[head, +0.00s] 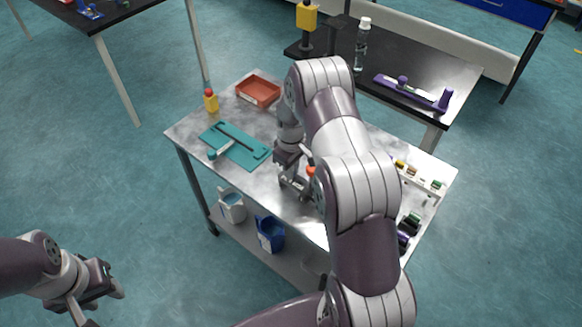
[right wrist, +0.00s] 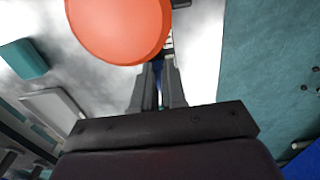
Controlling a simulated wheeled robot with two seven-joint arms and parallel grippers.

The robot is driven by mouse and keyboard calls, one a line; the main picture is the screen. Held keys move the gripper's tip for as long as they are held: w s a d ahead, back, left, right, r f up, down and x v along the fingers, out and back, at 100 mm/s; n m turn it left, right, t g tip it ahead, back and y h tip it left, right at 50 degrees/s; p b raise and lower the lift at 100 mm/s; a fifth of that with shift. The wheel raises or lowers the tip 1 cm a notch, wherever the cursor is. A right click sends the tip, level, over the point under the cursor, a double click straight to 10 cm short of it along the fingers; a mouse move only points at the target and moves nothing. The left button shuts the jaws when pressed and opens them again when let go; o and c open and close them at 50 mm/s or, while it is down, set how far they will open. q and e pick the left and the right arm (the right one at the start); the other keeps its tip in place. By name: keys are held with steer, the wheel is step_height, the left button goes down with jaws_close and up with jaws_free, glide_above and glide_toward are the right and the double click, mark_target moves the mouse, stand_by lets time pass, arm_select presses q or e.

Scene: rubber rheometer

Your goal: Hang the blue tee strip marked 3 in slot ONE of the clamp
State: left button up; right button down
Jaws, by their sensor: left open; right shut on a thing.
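My right gripper (head: 292,188) is low over the front part of the steel table, partly hidden by its own arm in the head view. In the right wrist view its fingers (right wrist: 158,88) are shut, with a thin sliver of blue, the blue tee strip (right wrist: 158,78), between them. The number on it cannot be read. A round orange knob-like thing (right wrist: 118,28) is large in front of the fingers; a bit of orange (head: 311,170) shows beside the gripper in the head view. The clamp and its slots cannot be made out. My left gripper (head: 108,292) is open and empty, off the table at lower left.
The steel table (head: 185,130) carries a teal board (head: 245,150), a red tray (head: 258,91), a yellow-and-red bottle (head: 210,101) and a pale rack with several coloured pieces (head: 420,180) on the right. Blue (head: 270,234) and white (head: 231,206) containers stand on the shelf below.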

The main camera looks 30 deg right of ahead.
steer(key=shift+f, duration=0.25)
steer(key=c, duration=1.1)
jaws_free()
steer(key=shift+r, duration=0.15)
step_height(320, 180, up, 6)
steer(key=p, duration=0.4)
steer(key=shift+p, duration=0.35)
